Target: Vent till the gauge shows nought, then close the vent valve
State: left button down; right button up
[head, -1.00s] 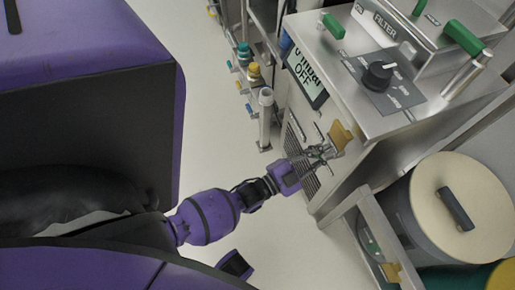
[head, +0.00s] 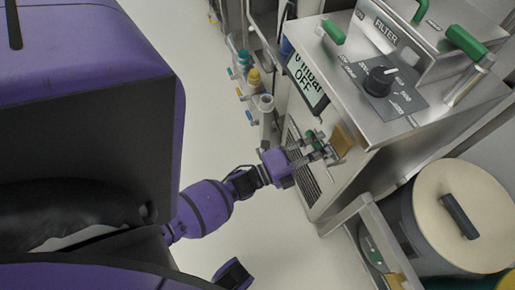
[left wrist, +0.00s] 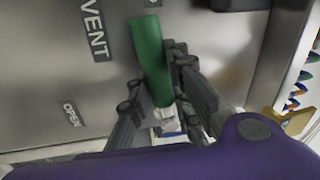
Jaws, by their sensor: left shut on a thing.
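The green vent valve handle (left wrist: 150,60) lies beside the VENT label (left wrist: 91,31) in the left wrist view, its free end pointing up in the picture. An OPEN label (left wrist: 73,114) sits to its lower left. My left gripper (left wrist: 170,100) has its fingers on both sides of the handle and is shut on it. The gauge display (head: 307,82) shows "mbar" above "OFF"; the figure is hard to read. My right gripper is out of view.
A yellow tag (head: 341,141) sticks out by the gripper. A lidded drum (head: 460,215) stands at lower right.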

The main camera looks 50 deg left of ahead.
pick_arm(q)
jog(key=shift+s+a+r+m+h, duration=0.15)
jog(key=shift+m+h, duration=0.25)
jog(key=shift+m, duration=0.6)
jog(key=c, duration=1.7)
grip_release()
jog(key=shift+r, duration=0.1)
jog(key=shift+o, duration=0.6)
jog(key=shift+r, duration=0.1)
jog(key=v, duration=1.2)
